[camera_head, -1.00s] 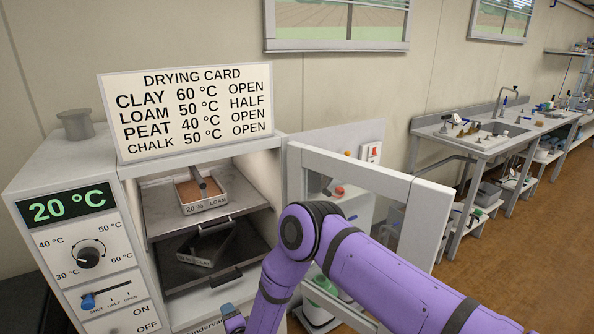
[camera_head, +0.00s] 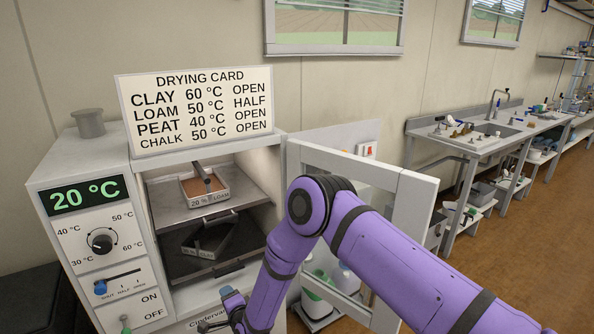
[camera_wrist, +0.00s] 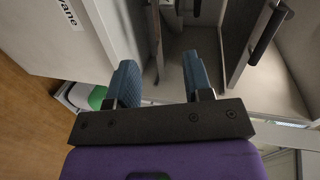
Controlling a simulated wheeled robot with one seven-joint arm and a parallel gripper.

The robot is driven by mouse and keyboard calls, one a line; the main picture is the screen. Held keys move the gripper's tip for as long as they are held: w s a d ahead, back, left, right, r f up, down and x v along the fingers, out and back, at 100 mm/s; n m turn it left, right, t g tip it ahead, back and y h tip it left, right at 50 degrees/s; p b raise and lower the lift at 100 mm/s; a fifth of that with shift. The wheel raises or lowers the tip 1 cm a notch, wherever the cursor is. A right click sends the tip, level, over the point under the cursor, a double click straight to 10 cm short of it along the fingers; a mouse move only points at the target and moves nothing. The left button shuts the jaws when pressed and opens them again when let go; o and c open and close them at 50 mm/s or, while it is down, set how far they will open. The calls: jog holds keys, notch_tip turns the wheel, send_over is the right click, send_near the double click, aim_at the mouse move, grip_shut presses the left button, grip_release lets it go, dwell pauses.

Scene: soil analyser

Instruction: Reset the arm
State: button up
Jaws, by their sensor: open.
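My purple arm reaches across the front of the open drying oven (camera_head: 55,228), its elbow in front of the oven door. My gripper (camera_wrist: 162,82) shows in the wrist view with two blue fingers wide apart and nothing between them. In the head view only a small blue and grey part of it shows low by the oven's bottom front; its fingertips are not clear there. A tray marked 20 % loam (camera_head: 208,199) sits on the oven's upper shelf. A dark tray (camera_head: 205,252) sits on the lower shelf.
The oven door (camera_head: 414,225) stands open close behind my arm. The oven's display (camera_head: 85,194) reads 20 °C. The vent slider (camera_head: 101,287) is at the left, by SHUT. A drying card (camera_head: 200,110) stands on top. A sink bench (camera_head: 465,145) is at the right, with open floor before it.

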jog(key=w+d+r+n+g, duration=0.1)
jog(key=w+d+r, duration=0.2)
jog(key=r, duration=0.4)
jog(key=w+d+r+n, duration=0.2)
jog(key=d+r, duration=0.1)
jog(key=r, duration=0.5)
jog(key=w+d+r+n+g, duration=0.1)
jog(key=w+d+r, duration=0.15)
jog(key=r, duration=0.45)
jog(key=s+d+r+n+g+h, duration=0.1)
jog(key=s+d+r+n+h, duration=0.2)
jog(key=d+r, duration=1.35)
jog(key=s+d+r+n+g+h, duration=0.2)
jog(key=s+d+r+h, duration=0.1)
jog(key=s+d+r, duration=1.15)
jog(key=s+d+g, duration=0.1)
jog(key=s+d, duration=0.2)
jog(key=s, duration=0.4)
jog(key=s+d+n+h, duration=0.1)
jog(key=s+d, duration=0.3)
jog(key=s, duration=0.4)
jog(key=s+d+g+h, duration=0.1)
jog(key=s+d, duration=0.3)
jog(key=s, duration=0.3)
jog(key=shift+s+d+f+g, duration=0.25)
jog(key=shift+s+f+g, duration=0.05)
jog(key=shift+f, duration=0.05)
